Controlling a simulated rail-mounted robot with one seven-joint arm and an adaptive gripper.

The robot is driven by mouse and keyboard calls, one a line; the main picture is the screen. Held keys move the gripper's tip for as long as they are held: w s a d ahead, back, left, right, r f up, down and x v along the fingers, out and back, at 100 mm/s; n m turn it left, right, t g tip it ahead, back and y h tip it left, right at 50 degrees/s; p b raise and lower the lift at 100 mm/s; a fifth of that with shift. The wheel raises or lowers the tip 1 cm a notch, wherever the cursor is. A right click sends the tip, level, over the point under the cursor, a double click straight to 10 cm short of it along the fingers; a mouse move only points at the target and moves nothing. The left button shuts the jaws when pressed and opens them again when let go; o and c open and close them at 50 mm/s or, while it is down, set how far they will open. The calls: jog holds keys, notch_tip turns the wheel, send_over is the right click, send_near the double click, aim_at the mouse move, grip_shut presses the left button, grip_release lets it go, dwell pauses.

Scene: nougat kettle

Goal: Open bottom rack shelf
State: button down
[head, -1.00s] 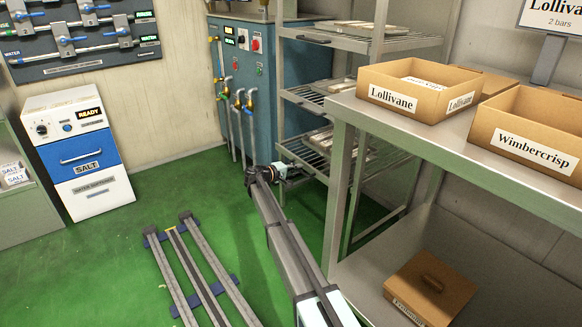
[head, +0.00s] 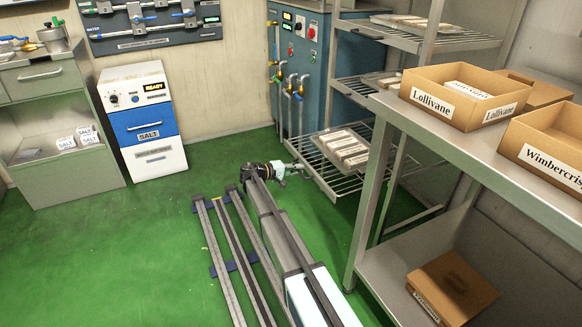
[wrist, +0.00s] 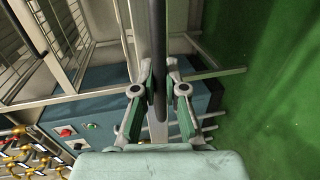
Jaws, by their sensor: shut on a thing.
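The bottom rack shelf (head: 328,178) is a wire shelf that sticks out from the metal rack toward the left in the head view. Several pale bars (head: 345,148) lie on it. My gripper (head: 296,167) is at the shelf's left front edge, low above the green floor. In the wrist view my gripper (wrist: 160,92) has its two fingers closed on either side of a long dark bar (wrist: 158,45), which looks like the shelf's front handle. The exact contact is small in the head view.
The upper shelves (head: 425,42) are in the rack above. A steel table (head: 440,135) with cardboard boxes stands at the right. A white and blue salt unit (head: 145,120) stands at the left. Green floor (head: 150,225) lies free left of my rail.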

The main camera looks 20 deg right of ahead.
jog(key=shift+a, duration=0.2)
jog(key=c, duration=1.2)
grip_release()
jog(key=shift+a, duration=0.1)
jog(key=v, duration=1.1)
jog(key=shift+a, duration=0.4)
